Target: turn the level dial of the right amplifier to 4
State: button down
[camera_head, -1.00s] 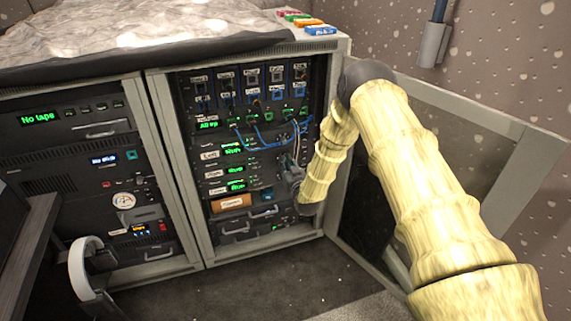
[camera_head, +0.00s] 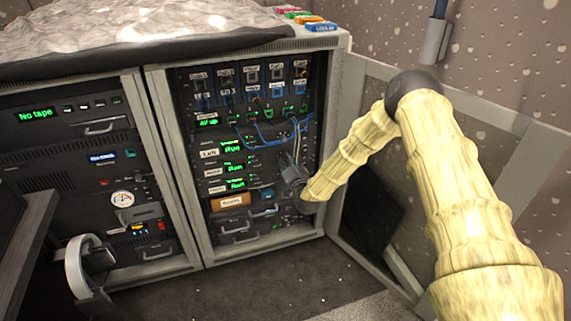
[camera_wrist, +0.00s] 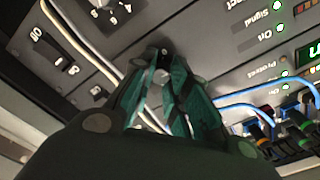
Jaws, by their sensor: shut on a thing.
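Black amplifiers with green displays are stacked in the right rack. The top one's label (camera_head: 209,153) reads "Left"; the lower labels are too blurred to read surely. My gripper (camera_head: 293,178) is at the right side of this stack, in front of the panels. In the wrist view, my gripper's teal fingers (camera_wrist: 163,82) are closed around a small grey round dial (camera_wrist: 162,76) on an amplifier panel (camera_wrist: 205,35). The fingers and palm hide most of the dial, and its pointer and scale cannot be read. I cannot tell which amplifier it belongs to.
Blue cables (camera_head: 266,134) hang above the amplifiers, and pale cables (camera_wrist: 98,52) run close beside my fingers. An open rack door (camera_head: 440,130) stands right of my arm. Drawers with handles (camera_head: 234,229) are below. A left rack (camera_head: 60,150) stands alongside.

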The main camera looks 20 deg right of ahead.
jog(key=shift+d+m+b, duration=0.2)
jog(key=shift+m+b, duration=1.3)
jog(key=shift+m, duration=1.35)
jog(key=shift+d+m+b, duration=0.2)
jog(key=shift+m+b, duration=1.3)
jog(key=shift+m, duration=1.35)
jog(key=c, duration=1.3)
grip_release()
jog(key=shift+d+f, duration=0.1)
jog(key=shift+c, duration=0.2)
jog(key=shift+a, duration=0.4)
